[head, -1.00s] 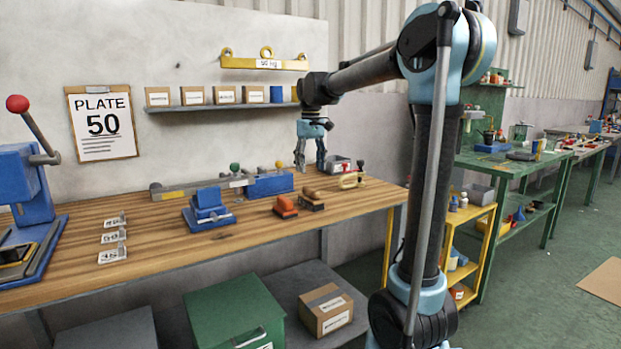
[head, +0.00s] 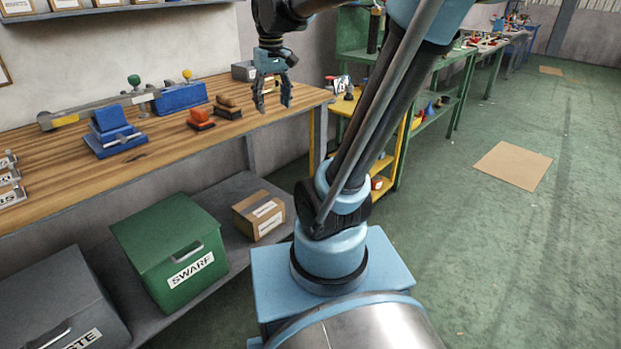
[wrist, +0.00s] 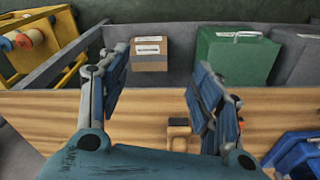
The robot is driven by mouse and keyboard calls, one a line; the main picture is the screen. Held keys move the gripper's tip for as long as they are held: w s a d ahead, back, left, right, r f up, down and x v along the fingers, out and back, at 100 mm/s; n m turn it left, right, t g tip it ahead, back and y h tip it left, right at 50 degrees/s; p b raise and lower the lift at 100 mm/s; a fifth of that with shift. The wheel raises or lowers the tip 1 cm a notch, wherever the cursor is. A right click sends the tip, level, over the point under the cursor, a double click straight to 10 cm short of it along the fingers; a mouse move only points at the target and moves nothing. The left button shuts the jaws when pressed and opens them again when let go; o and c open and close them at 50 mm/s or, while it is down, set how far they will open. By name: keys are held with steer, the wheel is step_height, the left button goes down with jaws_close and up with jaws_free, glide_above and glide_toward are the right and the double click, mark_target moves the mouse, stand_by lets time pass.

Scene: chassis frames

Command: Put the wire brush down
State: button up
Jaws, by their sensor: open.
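A small brown block with a dark underside, which looks like the wire brush (head: 228,107), lies on the wooden bench (head: 170,145). My gripper (head: 273,104) is open and empty, to the right of the brush and above the bench's right part. The wrist view shows the brown block (wrist: 178,134) on the bench near the right finger, apart from it as far as I can tell. Its bristles are not clear in either view.
An orange-red block (head: 200,119) sits just left of the brush. A blue vise-like tool (head: 113,131) and a long grey fixture (head: 95,108) stand further left. Below are a green SWARF bin (head: 170,245) and a cardboard box (head: 259,215). Floor at right is mostly clear.

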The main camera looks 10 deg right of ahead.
steer(key=s+d+f+m, duration=0.1)
steer(key=s+d+f, duration=0.1)
steer(key=s+f, duration=0.3)
steer(key=s+d+f+m, duration=0.1)
steer(key=s+d+f, duration=0.2)
steer(key=s+f, duration=0.3)
steer(key=s+d+f+m+t, duration=0.1)
steer(key=s+d+f, duration=0.1)
steer(key=s+f, duration=0.3)
steer(key=shift+s+d+f, duration=0.2)
steer(key=shift+d+f, duration=0.05)
steer(key=shift+f, duration=0.7)
steer(key=shift+w+f, duration=0.2)
steer(key=shift+w, duration=0.25)
